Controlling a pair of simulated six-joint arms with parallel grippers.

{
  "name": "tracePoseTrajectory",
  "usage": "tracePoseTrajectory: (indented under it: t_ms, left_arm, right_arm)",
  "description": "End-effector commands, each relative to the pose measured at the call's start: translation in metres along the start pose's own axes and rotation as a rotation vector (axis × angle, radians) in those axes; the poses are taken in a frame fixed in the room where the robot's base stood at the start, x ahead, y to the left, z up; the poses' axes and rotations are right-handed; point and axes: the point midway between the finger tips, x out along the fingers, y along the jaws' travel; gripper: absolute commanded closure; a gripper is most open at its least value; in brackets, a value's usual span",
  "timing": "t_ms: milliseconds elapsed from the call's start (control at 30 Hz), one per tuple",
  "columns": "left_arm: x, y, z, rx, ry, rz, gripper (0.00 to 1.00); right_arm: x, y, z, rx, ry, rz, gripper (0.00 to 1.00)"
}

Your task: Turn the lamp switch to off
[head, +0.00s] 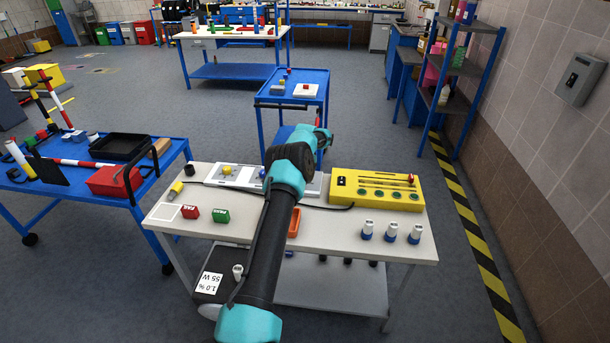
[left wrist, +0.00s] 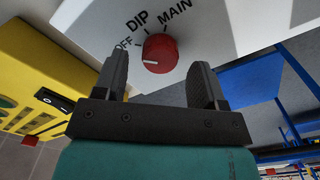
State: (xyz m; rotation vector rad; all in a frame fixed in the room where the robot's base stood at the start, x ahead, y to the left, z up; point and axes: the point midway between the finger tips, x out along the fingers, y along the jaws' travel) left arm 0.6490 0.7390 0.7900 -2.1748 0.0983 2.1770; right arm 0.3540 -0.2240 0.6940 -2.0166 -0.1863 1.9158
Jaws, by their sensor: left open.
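The lamp switch is a red round knob (left wrist: 160,52) on a white panel (left wrist: 95,15) in the left wrist view. Black labels OFF, DIP and MAIN arc around it. A pale mark shows on the knob's near edge; I cannot tell which label it stands for. My left gripper (left wrist: 160,66) is open. One finger is on each side of the knob in the picture, with gaps and no visible contact. In the head view my left arm hides the gripper's fingers and the red knob. My right gripper is not in view.
A yellow box (head: 376,187) with a black rocker switch (left wrist: 52,97) sits close beside the panel. White units with yellow and blue knobs (head: 226,170), red and green blocks (head: 220,216) and several white-blue pieces (head: 391,232) share the table. A blue cart (head: 292,98) stands beyond.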

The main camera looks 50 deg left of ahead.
Motion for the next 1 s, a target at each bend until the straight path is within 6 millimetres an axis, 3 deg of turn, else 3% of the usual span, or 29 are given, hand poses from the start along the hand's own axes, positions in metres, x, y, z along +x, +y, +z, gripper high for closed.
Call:
tracePoseTrajectory:
  t_ms: [700, 1000]
  left_arm:
    - [-0.134, 0.0, 0.0, -0.001, 0.003, -0.002, 0.35]
    - [-0.154, 0.0, 0.0, -0.001, 0.001, -0.001, 0.35]
  right_arm:
    - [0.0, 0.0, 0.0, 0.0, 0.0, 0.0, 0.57]
    - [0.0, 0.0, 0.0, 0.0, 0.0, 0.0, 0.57]
